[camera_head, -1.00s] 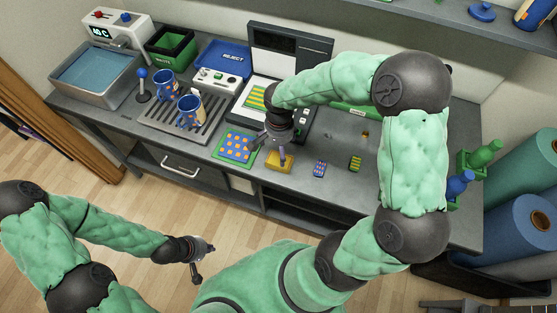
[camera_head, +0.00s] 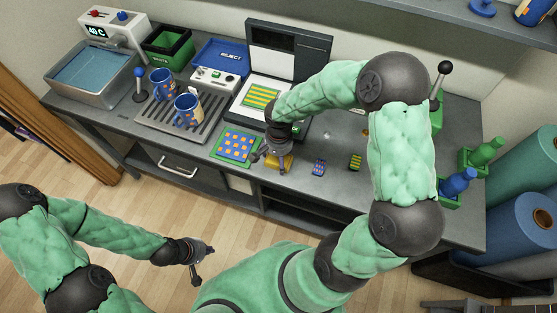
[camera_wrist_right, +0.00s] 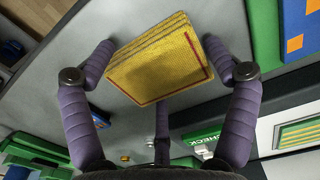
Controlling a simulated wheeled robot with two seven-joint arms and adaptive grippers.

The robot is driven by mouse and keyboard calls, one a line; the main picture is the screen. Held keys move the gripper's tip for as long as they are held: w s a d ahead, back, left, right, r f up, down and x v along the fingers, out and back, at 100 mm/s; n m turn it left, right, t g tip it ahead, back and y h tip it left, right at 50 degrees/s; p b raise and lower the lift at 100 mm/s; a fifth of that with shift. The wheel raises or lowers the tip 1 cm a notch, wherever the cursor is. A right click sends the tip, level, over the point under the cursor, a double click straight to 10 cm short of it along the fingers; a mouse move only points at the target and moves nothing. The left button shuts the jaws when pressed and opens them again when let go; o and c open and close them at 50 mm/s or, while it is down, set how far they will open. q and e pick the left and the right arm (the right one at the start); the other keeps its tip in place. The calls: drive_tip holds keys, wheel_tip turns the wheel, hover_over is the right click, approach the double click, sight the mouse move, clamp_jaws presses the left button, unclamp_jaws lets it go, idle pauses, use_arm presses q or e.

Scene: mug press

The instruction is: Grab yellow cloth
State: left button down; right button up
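The yellow cloth (camera_head: 287,161), a folded stack with a red line along one edge, lies on the grey bench in front of the press. My right gripper (camera_head: 270,160) is over it and partly hides it in the head view. In the right wrist view the cloth (camera_wrist_right: 160,62) sits between the spread purple fingers of this open gripper (camera_wrist_right: 160,85). The right finger is close to the cloth's edge; I cannot tell whether it touches. My left gripper (camera_head: 204,263) hangs empty over the floor in front of the bench, its fingers apart.
A green mat with a blue, orange-dotted cloth (camera_head: 237,145) lies just left. Small blue (camera_head: 319,167) and green-yellow (camera_head: 355,162) pieces lie to the right. The press (camera_head: 290,50) stands behind, and two blue mugs (camera_head: 187,109) (camera_head: 161,83) stand on a rack (camera_head: 150,118).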

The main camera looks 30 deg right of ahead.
drive_tip(key=c, duration=0.6)
drive_tip(key=shift+c, duration=0.2)
